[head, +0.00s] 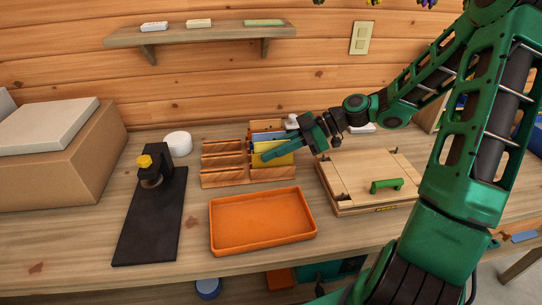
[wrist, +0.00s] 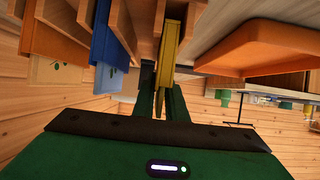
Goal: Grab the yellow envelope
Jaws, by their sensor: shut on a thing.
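The yellow envelope (head: 277,153) stands in the front right slot of a wooden sorter (head: 221,176) in the head view. It also shows in the wrist view (wrist: 173,40), edge-on between my fingers. My green gripper (head: 279,150) reaches in from the right and is shut on the envelope, which is still among the sorter's dividers. A blue envelope (wrist: 107,42) stands in a slot behind it. Part of the yellow envelope is hidden by my gripper and the sorter.
An orange tray (head: 262,246) lies in front of the sorter. A wooden box with a green handle (head: 386,185) stands to the right. A black stand with a yellow knob (head: 150,215) and a white round container (head: 178,144) are to the left. A shelf (head: 200,33) hangs above.

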